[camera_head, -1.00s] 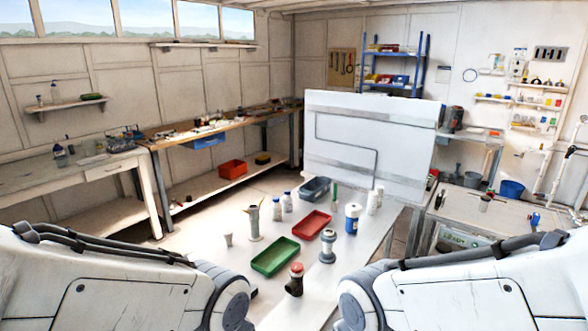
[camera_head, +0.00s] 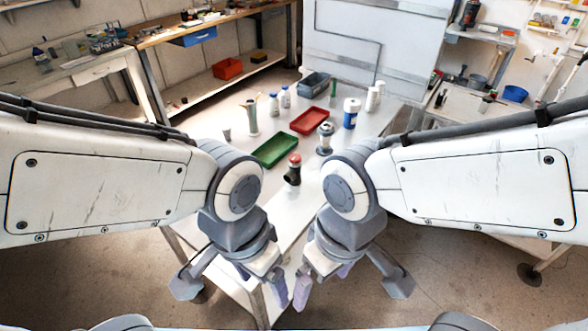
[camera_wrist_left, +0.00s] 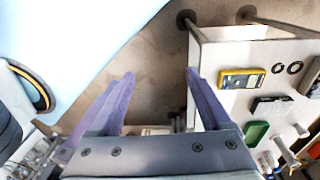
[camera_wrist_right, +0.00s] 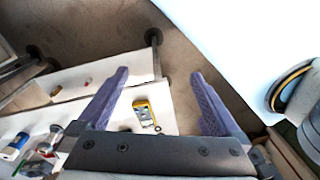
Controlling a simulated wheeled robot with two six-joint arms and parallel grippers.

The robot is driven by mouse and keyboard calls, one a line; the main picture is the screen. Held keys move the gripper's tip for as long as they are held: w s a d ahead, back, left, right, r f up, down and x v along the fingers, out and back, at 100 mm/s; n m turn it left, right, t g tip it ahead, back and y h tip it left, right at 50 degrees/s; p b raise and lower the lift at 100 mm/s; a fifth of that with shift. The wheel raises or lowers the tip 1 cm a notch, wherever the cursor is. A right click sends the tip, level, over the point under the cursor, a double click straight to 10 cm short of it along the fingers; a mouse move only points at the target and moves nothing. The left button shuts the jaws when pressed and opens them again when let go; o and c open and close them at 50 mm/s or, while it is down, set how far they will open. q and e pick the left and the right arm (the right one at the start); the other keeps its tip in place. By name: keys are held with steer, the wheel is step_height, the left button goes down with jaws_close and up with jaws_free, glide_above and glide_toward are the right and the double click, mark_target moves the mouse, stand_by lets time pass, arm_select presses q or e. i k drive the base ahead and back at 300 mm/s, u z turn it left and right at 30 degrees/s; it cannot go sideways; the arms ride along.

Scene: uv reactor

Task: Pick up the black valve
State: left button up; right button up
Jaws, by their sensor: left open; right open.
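The black valve (camera_head: 292,172) is a dark, slightly bent body with a red top. It stands upright near the front of the white table (camera_head: 323,187) in the head view, just in front of the green tray. I cannot pick it out for sure in either wrist view. My left gripper (camera_head: 262,280) is open and empty, pointing down at the table's near end, on the valve's near side. My right gripper (camera_head: 324,278) is open and empty beside it, also on the near side. Both are apart from the valve. The wrist views show parted purple fingers with nothing between them.
A green tray (camera_head: 275,150), a red tray (camera_head: 309,121), a grey flanged fitting (camera_head: 326,139) and a blue-and-white bottle (camera_head: 351,113) stand on the table. A white panel (camera_head: 372,45) rises behind. A yellow multimeter (camera_wrist_right: 144,112) shows in the right wrist view.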

mark_target(293, 175)
steer(key=z, duration=2.1)
steer(key=i, duration=1.3)
steer(key=u, duration=3.6)
steer(key=i, duration=0.5)
steer(key=u, duration=0.05)
